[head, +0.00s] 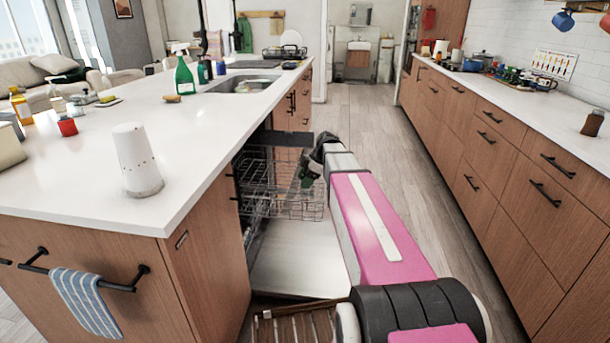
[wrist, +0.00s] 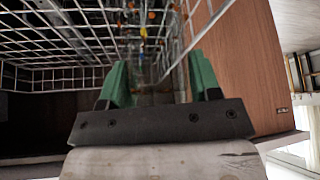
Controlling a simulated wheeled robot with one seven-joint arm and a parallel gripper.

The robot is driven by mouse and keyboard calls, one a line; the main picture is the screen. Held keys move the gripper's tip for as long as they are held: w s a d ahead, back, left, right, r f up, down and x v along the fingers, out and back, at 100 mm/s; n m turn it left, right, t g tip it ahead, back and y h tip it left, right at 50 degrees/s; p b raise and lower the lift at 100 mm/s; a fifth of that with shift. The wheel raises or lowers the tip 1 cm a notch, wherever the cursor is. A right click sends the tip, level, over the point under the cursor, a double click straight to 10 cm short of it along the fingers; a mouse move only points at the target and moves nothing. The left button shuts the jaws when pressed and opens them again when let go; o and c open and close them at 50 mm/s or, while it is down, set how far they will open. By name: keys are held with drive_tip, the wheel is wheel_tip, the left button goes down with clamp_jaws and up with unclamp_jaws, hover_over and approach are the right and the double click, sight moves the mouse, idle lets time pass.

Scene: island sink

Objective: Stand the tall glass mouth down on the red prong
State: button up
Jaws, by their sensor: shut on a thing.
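My gripper (wrist: 157,82) is shut on a clear glass (wrist: 155,70), which stands out faintly between the green fingers in the wrist view. The glass is see-through, so its mouth and base are hard to tell apart. In the head view my gripper (head: 310,172) is at the dishwasher rack (head: 262,203), beside its right part; the glass cannot be made out there. Small coloured prong tips, orange, yellow and blue, show beyond the glass in the wrist view. I cannot tell which one is the red prong, nor whether the glass touches any prong.
The pulled-out rack's wire walls (wrist: 75,45) run close to my fingers. The open dishwasher door (head: 290,268) lies below. A wooden island panel (wrist: 245,65) stands to the right in the wrist view. The island counter (head: 215,130) holds a white cylinder (head: 137,160). The aisle floor (head: 410,170) is clear.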

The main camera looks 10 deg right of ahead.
drive_tip(key=shift+f, duration=2)
drive_tip(key=shift+f, duration=0.3)
drive_tip(key=o, duration=1.1)
drive_tip(key=shift+r, duration=0.1)
drive_tip(key=v, duration=1)
drive_tip(key=shift+s+d+r, duration=0.1)
drive_tip(key=shift+d+r, duration=0.1)
drive_tip(key=shift+r, duration=0.05)
